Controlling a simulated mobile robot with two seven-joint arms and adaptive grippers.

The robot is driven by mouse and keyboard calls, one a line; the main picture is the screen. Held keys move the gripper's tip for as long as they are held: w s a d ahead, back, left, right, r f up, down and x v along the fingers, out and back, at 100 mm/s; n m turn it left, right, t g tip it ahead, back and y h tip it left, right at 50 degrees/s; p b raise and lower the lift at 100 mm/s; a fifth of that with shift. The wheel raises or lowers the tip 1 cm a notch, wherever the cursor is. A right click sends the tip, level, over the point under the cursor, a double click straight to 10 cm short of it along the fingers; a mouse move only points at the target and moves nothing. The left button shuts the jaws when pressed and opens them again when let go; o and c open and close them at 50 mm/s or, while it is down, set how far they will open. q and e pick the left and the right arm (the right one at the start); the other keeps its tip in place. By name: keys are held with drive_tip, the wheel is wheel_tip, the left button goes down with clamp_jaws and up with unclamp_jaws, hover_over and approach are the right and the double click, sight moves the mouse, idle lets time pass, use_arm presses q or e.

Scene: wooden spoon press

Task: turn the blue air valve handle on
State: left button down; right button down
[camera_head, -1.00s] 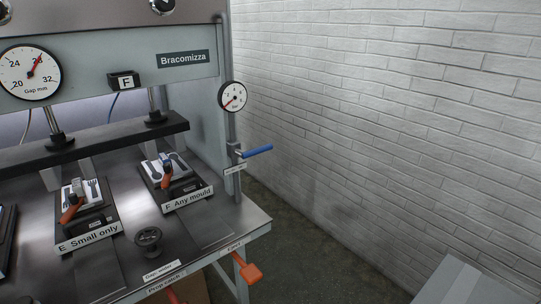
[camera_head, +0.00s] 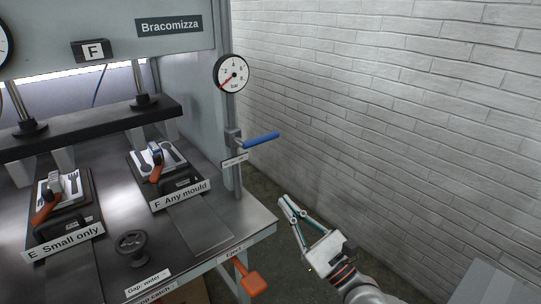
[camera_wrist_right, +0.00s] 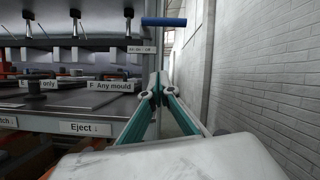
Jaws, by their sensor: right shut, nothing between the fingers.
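The blue air valve handle (camera_head: 262,140) sticks out to the right from a grey vertical pipe at the press's right corner, crosswise to the pipe. In the right wrist view the handle (camera_wrist_right: 164,22) lies level at the top, above and beyond the fingertips. The round pressure gauge (camera_head: 231,74) above it has its red needle at the low, lower-left end. My right gripper (camera_head: 283,204) is shut and empty, below the handle and apart from it, right of the table corner. Its fingers (camera_wrist_right: 158,80) meet at their tips in the wrist view. My left gripper is not in view.
The orange eject lever (camera_head: 253,284) juts from the table's front edge, left of my right gripper. The press table (camera_head: 225,210) carries moulds and a black handwheel (camera_head: 132,244). A white brick wall (camera_head: 400,110) stands on the right. The space between wall and press is clear.

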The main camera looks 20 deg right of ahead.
sight(258, 138)
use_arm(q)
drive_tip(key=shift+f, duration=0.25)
use_arm(e)
drive_tip(key=m, duration=0.1)
drive_tip(key=w+d+r+m, duration=0.1)
drive_tip(key=m, duration=0.1)
drive_tip(key=shift+w+d+r+t+h, duration=0.2)
drive_tip(key=shift+d+r+t+h, duration=0.05)
drive_tip(key=shift+r+t+h, duration=0.1)
use_arm(q)
drive_tip(key=p, duration=0.1)
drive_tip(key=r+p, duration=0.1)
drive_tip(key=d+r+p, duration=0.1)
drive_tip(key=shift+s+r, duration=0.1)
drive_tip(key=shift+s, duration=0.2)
use_arm(e)
drive_tip(key=w+a+r, duration=0.2)
drive_tip(key=w+r, duration=0.5)
drive_tip(key=r, duration=0.1)
drive_tip(key=shift+w+a, duration=0.35)
drive_tip(key=shift+a, duration=0.05)
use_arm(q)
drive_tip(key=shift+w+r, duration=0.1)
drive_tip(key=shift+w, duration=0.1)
